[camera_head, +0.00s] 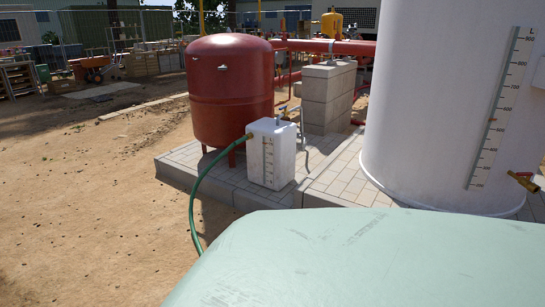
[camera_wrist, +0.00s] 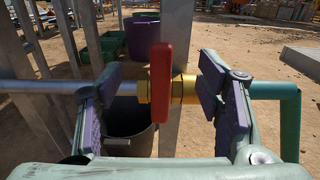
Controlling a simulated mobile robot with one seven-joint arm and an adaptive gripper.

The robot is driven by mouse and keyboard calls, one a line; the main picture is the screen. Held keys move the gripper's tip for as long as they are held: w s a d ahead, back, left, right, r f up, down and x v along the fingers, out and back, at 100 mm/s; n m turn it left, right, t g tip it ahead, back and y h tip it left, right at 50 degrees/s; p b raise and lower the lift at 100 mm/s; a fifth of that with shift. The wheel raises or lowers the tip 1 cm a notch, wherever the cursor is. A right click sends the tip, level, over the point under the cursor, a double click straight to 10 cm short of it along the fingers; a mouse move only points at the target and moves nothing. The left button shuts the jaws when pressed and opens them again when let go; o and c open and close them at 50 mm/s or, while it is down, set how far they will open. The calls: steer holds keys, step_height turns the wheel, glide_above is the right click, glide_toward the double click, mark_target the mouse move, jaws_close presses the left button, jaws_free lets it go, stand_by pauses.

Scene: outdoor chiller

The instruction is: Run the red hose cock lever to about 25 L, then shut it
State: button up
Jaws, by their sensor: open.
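The hose cock's red lever (camera_wrist: 161,82) stands upright in the wrist view, across the line of the pipe. Its brass body (camera_wrist: 186,89) joins a grey pipe (camera_wrist: 40,87) on the left and a green hose (camera_wrist: 287,100) on the right. My gripper (camera_wrist: 159,76) is open, its purple-padded fingers on either side of the lever with gaps to it. In the head view a white container (camera_head: 271,160) with a scale stands on paving, and a green hose (camera_head: 196,195) meets its upper left. I cannot make out a liquid level. My gripper is not in that view.
A large white tank (camera_head: 425,100) with an L scale (camera_head: 500,110) and a small brass cock (camera_head: 524,181) stands at right. A red tank (camera_head: 229,75) stands behind the container. A dark bucket (camera_wrist: 132,142) is below the cock. Bare ground at left is open.

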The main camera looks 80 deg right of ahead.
steer(key=v, duration=0.7)
steer(key=shift+p, duration=0.35)
step_height(320, 180, up, 10)
stand_by(0.4)
